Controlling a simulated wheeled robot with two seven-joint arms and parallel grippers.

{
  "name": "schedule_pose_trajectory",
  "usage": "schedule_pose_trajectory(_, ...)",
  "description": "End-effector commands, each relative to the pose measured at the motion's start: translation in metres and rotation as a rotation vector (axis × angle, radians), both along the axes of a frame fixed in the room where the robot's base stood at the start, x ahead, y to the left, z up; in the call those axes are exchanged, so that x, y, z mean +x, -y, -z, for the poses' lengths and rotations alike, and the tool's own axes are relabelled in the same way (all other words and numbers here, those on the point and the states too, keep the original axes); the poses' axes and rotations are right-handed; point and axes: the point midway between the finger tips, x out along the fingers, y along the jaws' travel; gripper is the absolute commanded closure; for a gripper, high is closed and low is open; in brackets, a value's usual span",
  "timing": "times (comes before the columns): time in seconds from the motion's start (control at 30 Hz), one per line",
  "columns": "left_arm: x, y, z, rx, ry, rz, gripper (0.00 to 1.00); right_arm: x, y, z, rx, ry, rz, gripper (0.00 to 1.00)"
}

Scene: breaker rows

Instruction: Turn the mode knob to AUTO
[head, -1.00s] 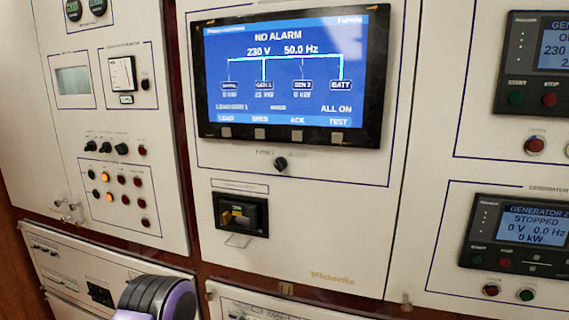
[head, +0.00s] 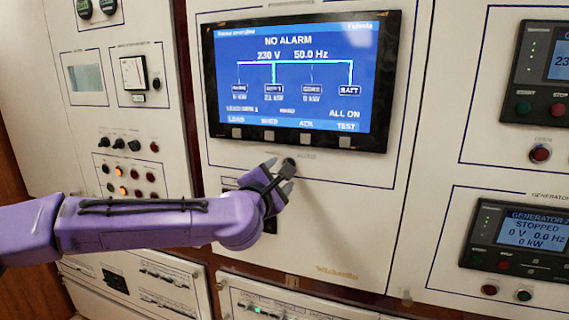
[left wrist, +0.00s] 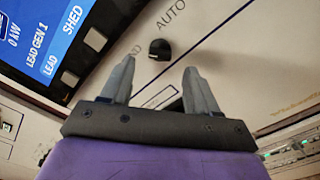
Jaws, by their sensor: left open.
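The mode knob (head: 289,163) is a small black knob on the white panel, below the blue screen. In the left wrist view the knob (left wrist: 159,49) lies just beyond the gap between my fingertips. The word AUTO (left wrist: 171,13) is printed beside it, and a partly readable label is on its other side. I cannot tell which way the knob points. My left gripper (head: 279,176) is open and empty, close in front of the knob and partly overlapping it in the head view. Both fingers (left wrist: 159,67) show apart in the wrist view. My right gripper is not in view.
The screen (head: 297,80) reads NO ALARM and has a row of grey buttons beneath it. A breaker window below the knob is mostly hidden by my left arm. Small knobs and lit buttons (head: 120,189) are at left, generator panels (head: 521,240) at right. The lower centre panel is clear.

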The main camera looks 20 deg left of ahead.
Motion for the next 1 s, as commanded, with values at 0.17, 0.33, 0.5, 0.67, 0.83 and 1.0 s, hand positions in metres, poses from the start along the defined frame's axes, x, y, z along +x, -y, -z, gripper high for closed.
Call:
schedule_pose_trajectory(0.17,0.034,0.002,-0.003,0.003,-0.002,0.0,0.4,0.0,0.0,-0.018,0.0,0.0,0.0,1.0)
schedule_pose_trajectory(0.33,0.047,0.002,0.0,0.002,-0.002,0.001,0.4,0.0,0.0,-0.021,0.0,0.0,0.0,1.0)
schedule_pose_trajectory(0.5,0.048,0.002,0.001,0.002,-0.001,0.001,0.4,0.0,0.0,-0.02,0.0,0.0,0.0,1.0)
schedule_pose_trajectory(0.67,0.048,0.002,0.001,0.002,-0.001,0.001,0.72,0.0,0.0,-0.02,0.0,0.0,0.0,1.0)
schedule_pose_trajectory(0.83,0.047,0.002,0.001,0.003,-0.002,0.001,0.96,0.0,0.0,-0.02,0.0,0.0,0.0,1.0)
schedule_pose_trajectory(1.0,0.047,0.002,0.001,0.018,-0.001,0.001,0.96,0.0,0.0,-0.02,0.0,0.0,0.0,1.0)
